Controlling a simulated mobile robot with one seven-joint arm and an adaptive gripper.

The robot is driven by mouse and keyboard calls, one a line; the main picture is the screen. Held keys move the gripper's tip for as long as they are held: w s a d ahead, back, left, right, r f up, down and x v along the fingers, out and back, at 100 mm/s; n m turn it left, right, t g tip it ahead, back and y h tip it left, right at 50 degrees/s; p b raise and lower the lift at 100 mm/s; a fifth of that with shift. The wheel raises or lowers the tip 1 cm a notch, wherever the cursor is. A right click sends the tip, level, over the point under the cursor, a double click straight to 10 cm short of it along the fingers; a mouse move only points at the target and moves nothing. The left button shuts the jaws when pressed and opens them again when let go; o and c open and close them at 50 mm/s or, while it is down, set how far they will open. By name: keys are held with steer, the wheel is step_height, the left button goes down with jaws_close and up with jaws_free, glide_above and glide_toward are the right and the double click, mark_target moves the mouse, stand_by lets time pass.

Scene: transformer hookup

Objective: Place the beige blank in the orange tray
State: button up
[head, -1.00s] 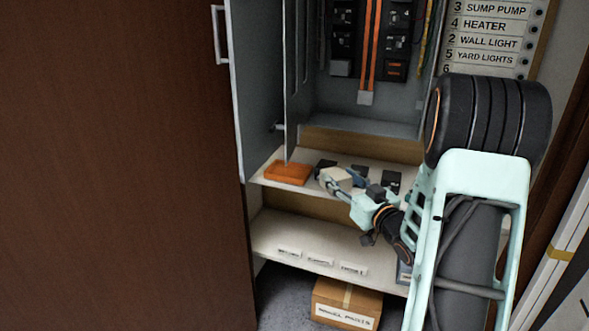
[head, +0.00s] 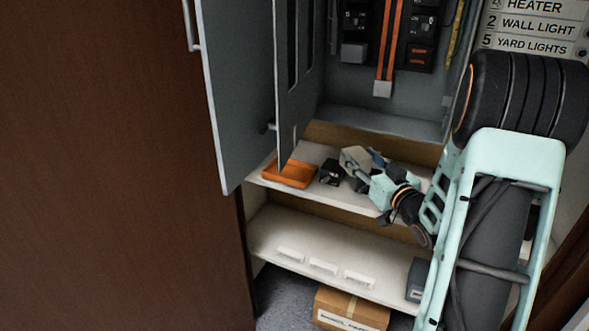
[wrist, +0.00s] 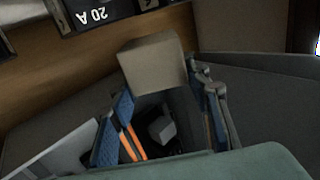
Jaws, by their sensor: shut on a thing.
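The beige blank (head: 355,157) is a pale block held at the tips of my gripper (head: 367,165), above the upper shelf. In the wrist view the blank (wrist: 153,65) sits between the blue-padded fingers of my gripper (wrist: 160,100), which is shut on it. The orange tray (head: 287,182) is shallow and lies at the left end of the upper shelf, left of the blank and apart from it. The open cabinet door partly covers the tray's back. I see nothing lying in the visible part of the tray.
A black breaker (head: 331,172) stands on the upper shelf (head: 318,194) between tray and gripper. A grey cabinet door (head: 297,80) hangs close to the tray. The lower shelf (head: 300,236) carries white labels and a dark grey box (head: 418,280). A cardboard box (head: 352,307) is below.

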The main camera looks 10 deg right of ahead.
steer(key=w+a+f+b, duration=0.1)
steer(key=w+a, duration=0.2)
steer(key=a, duration=0.2)
steer(key=w+a+f+b, duration=0.1)
steer(key=w+a, duration=0.3)
steer(key=a, duration=0.1)
steer(key=w+a+f+b, duration=0.1)
steer(key=w+a, duration=0.3)
steer(key=a, duration=0.1)
steer(key=shift+w+a, duration=0.15)
steer(key=shift+a, duration=0.2)
steer(key=shift+a+f+b, duration=0.15)
steer(key=shift+f+b, duration=0.8)
steer(key=shift+f, duration=1)
steer(key=shift+f+b, duration=0.25)
steer(key=shift+b, duration=0.05)
steer(key=o, duration=1.3)
steer(key=shift+r, duration=0.15)
